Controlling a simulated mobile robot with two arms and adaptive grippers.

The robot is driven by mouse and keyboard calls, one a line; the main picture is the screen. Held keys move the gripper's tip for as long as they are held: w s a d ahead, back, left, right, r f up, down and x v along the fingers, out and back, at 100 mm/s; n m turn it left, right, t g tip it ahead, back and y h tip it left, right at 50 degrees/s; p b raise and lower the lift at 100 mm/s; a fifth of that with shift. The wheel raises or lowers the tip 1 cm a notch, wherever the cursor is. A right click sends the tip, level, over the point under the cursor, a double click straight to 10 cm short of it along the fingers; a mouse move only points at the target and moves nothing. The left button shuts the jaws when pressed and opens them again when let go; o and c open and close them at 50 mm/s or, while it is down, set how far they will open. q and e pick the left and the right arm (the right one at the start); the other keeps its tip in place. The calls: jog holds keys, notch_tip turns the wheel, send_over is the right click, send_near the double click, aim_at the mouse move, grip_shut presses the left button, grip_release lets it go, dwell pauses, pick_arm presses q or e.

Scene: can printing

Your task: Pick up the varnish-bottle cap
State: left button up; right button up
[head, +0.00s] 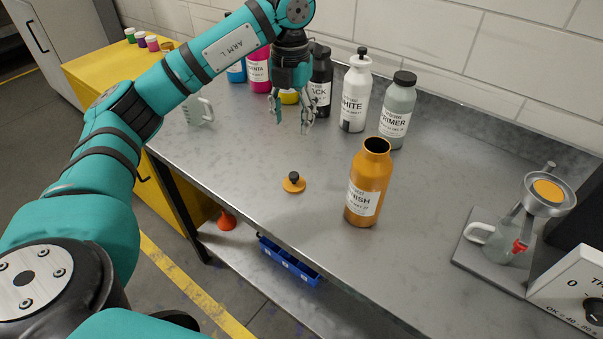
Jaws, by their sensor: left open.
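The varnish-bottle cap (293,183) is an orange disc with a dark knob on top. It lies on the grey metal bench (240,160), left of the orange varnish bottle (370,190), whose mouth is open. My left gripper (291,122) is open and empty. It points down above the bench, behind the cap in the head view and apart from it. My right gripper does not show.
Black, white (356,92) and primer (397,112) bottles stand along the wall, with magenta and blue ones behind my arm. A pale jug (198,110) stands at left. Bench around the cap is clear.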

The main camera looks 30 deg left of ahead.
pick_arm(q)
jog(key=p, duration=0.2)
send_over(294, 175)
jog(key=f, duration=0.7)
jog(key=shift+s+a, duration=0.1)
jog(key=shift+a, duration=0.2)
notch_tip(294, 175, down, 4)
jog(key=shift+d+f+p, duration=0.1)
jog(key=shift+f+p, duration=0.2)
jog(key=shift+p, duration=0.1)
notch_tip(294, 175, down, 4)
jog(key=shift+d+r+p, duration=0.15)
jog(key=shift+r+p, duration=0.05)
jog(key=shift+p, duration=0.55)
jog(key=shift+f, duration=0.5)
jog(key=c, duration=0.9)
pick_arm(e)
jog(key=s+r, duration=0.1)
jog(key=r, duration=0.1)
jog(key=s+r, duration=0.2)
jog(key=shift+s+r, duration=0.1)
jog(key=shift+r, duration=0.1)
